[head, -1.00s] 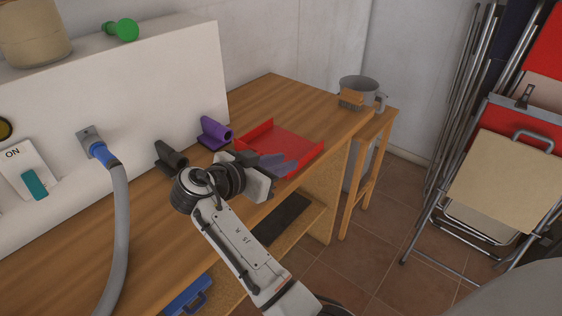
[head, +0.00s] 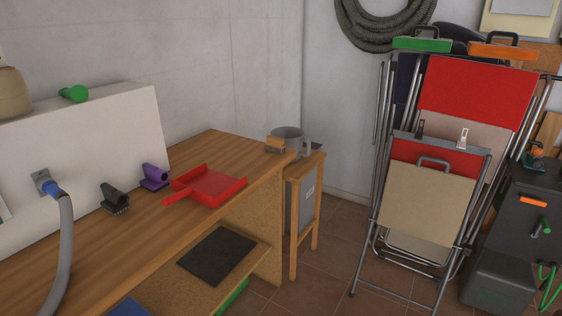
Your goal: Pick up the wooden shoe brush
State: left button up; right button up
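The wooden shoe brush (head: 275,144) is a small tan block with its bristle side low. I cannot tell if the brush and the pot touch. Neither of my grippers shows in the head view.
A red dustpan (head: 212,187), a purple clamp-like piece (head: 154,177) and a black one (head: 114,197) lie on the bench. A wooden stool (head: 307,205) stands at the bench end. Folded chairs (head: 432,190) lean at the right. The floor between is clear.

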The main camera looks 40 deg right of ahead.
aim_at(273, 143)
jog(key=z, duration=0.45)
jog(key=i, duration=0.75)
jog(key=z, duration=0.85)
